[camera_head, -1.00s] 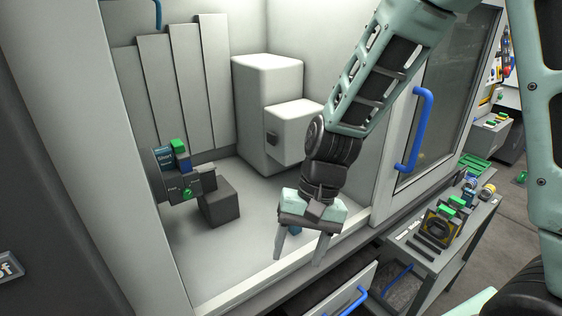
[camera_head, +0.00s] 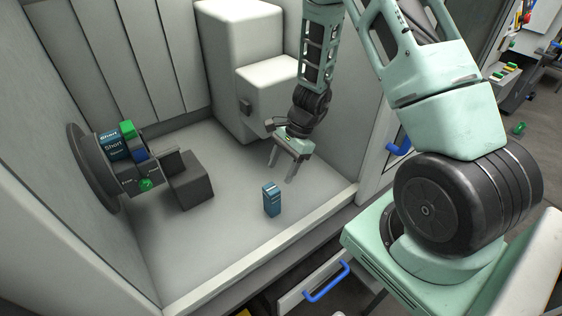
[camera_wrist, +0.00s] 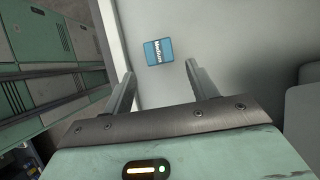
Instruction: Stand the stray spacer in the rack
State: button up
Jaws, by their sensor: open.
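A blue spacer (camera_head: 271,199) stands upright on the pale floor inside the machine, near the front sill. In the wrist view the spacer's labelled blue top (camera_wrist: 158,52) shows beyond and between my two fingers. My gripper (camera_head: 282,175) is open and empty, above and a little behind the spacer to the right, apart from it. The gripper's spread fingers also show in the wrist view (camera_wrist: 160,88).
A white housing (camera_head: 243,65) stands at the back. The front sill (camera_head: 265,245) and a drawer with a blue handle (camera_head: 327,282) lie in front.

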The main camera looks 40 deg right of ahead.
aim_at(273, 187)
jog(key=b+x, duration=0.6)
jog(key=x, duration=0.2)
jog(key=shift+d+f+b, duration=0.1)
jog(key=shift+f+b, duration=0.05)
jog(key=shift+b, duration=0.15)
jog(key=shift+a+f+b, duration=0.3)
jog(key=shift+f+b, duration=0.05)
jog(key=shift+b, duration=0.05)
jog(key=c, duration=0.9)
jog(key=shift+r, duration=0.3)
jog(key=shift+r+p, duration=2.9)
jog(key=shift+r, duration=0.4)
